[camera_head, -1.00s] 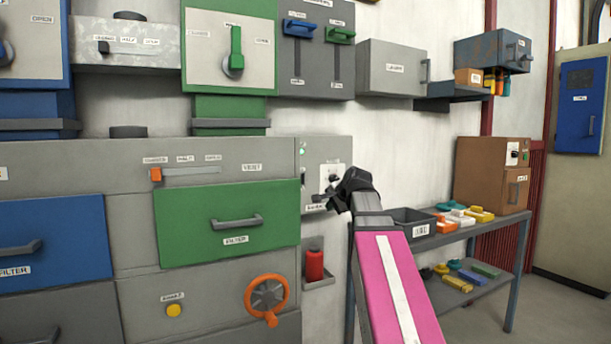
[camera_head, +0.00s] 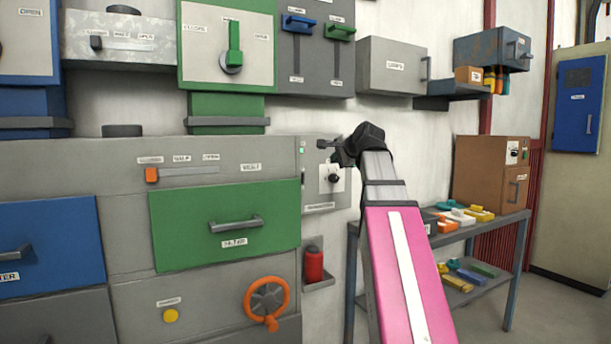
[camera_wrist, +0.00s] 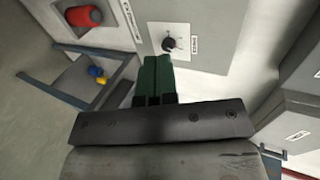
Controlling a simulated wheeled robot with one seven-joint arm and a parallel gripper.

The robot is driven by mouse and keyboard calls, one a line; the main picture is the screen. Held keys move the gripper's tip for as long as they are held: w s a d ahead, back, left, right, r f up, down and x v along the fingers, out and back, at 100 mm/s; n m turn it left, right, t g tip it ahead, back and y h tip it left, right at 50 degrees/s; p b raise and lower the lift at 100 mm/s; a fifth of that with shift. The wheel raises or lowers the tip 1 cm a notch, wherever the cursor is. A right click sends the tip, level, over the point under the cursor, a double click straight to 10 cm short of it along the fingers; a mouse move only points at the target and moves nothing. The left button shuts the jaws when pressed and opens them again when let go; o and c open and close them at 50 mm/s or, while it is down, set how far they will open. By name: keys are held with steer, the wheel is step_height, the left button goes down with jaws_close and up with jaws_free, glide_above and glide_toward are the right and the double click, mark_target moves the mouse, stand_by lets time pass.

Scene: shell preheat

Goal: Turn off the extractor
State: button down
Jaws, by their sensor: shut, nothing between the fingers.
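The extractor panel (camera_head: 322,203) is a grey box on the wall, right of the green drawer. It has a black rotary knob (camera_head: 333,179) on a white plate and a small lit green lamp (camera_head: 302,150) at its upper left. The lettering is too small to read surely. My gripper (camera_head: 322,144) is shut and empty, above the knob and in front of the panel's top. In the wrist view the shut fingers (camera_wrist: 154,62) point toward the panel, with the knob (camera_wrist: 169,44) just beyond their tips, apart from them as far as I can tell. The knob's exact setting is unclear.
A red canister (camera_head: 313,264) sits in a holder below the panel. An orange handwheel (camera_head: 267,300) and the green drawer (camera_head: 226,220) are to the left. A shelf table (camera_head: 500,226) with coloured items stands right. A grey cabinet (camera_head: 391,66) hangs above.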

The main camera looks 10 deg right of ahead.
glide_toward(303, 174)
step_height(303, 174, down, 4)
steer(key=w, duration=0.3)
steer(key=w+a, duration=0.2)
steer(key=shift+w+r, duration=0.2)
steer(key=shift+w+a, duration=0.1)
steer(key=shift+w, duration=0.25)
steer(key=shift+w+a+r, duration=0.1)
steer(key=shift+w+r, duration=0.1)
steer(key=shift+w, duration=0.2)
steer(key=shift+r, duration=0.15)
steer(key=shift+r, duration=0.6)
